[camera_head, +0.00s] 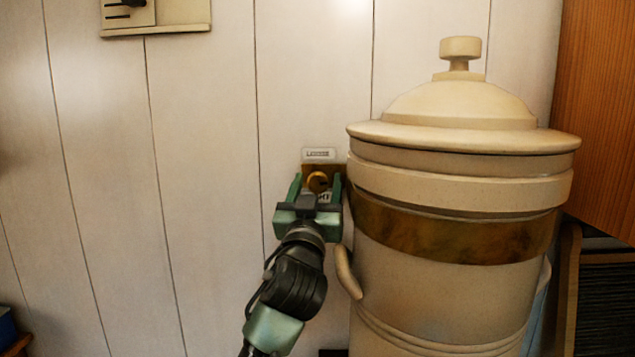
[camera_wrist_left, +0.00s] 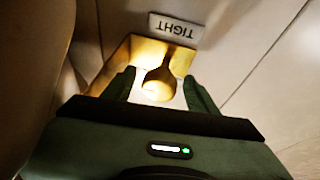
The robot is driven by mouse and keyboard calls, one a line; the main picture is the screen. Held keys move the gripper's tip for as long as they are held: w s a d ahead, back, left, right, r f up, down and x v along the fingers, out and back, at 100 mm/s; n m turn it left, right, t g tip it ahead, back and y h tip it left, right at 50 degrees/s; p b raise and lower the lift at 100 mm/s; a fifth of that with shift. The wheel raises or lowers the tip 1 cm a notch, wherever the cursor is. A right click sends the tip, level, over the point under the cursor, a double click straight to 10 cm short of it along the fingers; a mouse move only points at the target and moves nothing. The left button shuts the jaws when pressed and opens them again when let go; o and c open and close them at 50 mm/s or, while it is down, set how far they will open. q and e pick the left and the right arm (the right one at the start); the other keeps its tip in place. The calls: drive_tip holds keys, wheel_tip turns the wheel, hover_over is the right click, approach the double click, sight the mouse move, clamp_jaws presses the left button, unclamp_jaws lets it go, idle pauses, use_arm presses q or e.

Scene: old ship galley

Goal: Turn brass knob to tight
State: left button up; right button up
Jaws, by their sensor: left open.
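The brass knob (camera_head: 317,181) sits on a small brass plate (camera_head: 337,170) on the white plank wall, just left of the big cream canister. A label above the plate (camera_head: 319,154) seems to read LOOSE. In the left wrist view the knob (camera_wrist_left: 158,84) stands on its plate (camera_wrist_left: 146,49), and a TIGHT label (camera_wrist_left: 176,29) shows upside down beside it. My left gripper (camera_head: 316,184) is open, with one finger on each side of the knob; in the left wrist view (camera_wrist_left: 160,90) gaps show between the fingers and the knob. My right gripper is not in view.
The cream canister (camera_head: 450,290) with a brass band and lid stands close to the right of my left gripper; its handle (camera_head: 347,272) juts out beside my wrist. A wooden cabinet (camera_head: 600,110) is at far right.

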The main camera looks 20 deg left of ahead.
use_arm(q)
drive_tip(key=shift+s, duration=0.1)
drive_tip(key=shift+c, duration=0.4)
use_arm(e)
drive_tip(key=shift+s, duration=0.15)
use_arm(q)
drive_tip(key=c, duration=1)
clamp_jaws()
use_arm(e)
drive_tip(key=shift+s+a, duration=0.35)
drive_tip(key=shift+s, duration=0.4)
